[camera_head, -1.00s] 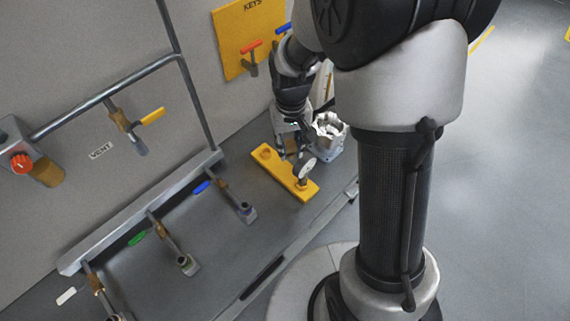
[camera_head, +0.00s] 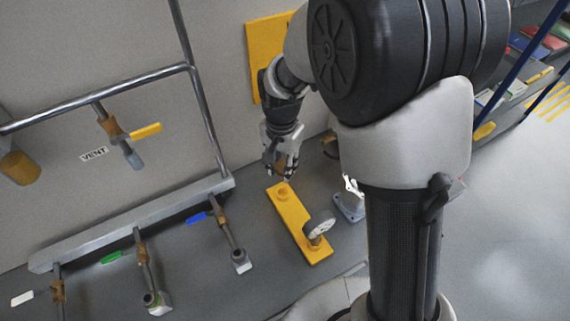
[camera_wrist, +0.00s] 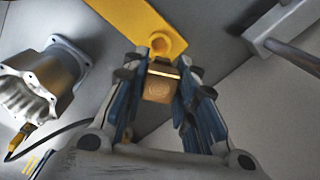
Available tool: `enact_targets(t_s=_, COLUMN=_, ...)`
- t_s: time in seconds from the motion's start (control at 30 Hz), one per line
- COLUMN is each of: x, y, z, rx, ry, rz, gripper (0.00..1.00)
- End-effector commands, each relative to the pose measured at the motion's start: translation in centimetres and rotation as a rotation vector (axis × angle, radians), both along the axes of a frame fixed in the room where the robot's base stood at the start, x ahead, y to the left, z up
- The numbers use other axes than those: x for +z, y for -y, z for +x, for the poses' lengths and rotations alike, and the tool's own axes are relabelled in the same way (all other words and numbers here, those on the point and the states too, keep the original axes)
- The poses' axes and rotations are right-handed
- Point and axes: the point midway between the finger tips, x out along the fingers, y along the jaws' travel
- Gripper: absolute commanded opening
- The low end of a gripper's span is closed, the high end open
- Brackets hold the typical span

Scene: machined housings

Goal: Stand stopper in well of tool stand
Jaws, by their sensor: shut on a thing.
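My gripper (camera_head: 281,168) is shut on the stopper, a brass-coloured block (camera_wrist: 161,84) held between both fingers in the wrist view. The yellow tool stand (camera_head: 297,222) lies on the grey bench in the head view. Its empty round well (camera_head: 283,193) is at the end nearer the wall, and my gripper is just above and behind that end. In the wrist view the well (camera_wrist: 160,44) shows just beyond the stopper, which partly overlaps its near edge. The stopper appears apart from the well; the height gap is hard to tell.
A grey round-headed tool (camera_head: 319,225) stands at the tool stand's other end. A machined housing (camera_wrist: 45,82) lies beside the stand, mostly hidden by my arm in the head view.

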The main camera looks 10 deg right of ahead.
Motion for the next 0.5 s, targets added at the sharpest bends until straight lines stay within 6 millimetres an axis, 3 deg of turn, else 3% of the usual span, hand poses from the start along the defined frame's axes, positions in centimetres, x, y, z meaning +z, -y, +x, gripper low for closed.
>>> enact_targets(t_s=0.17, x=0.0, y=0.0, z=0.0, rx=0.000, ry=0.000, rz=0.000, gripper=0.01)
enact_targets(t_s=0.5, x=-2.6, y=0.0, z=0.0, rx=0.001, ry=0.000, rz=0.000, gripper=0.01)
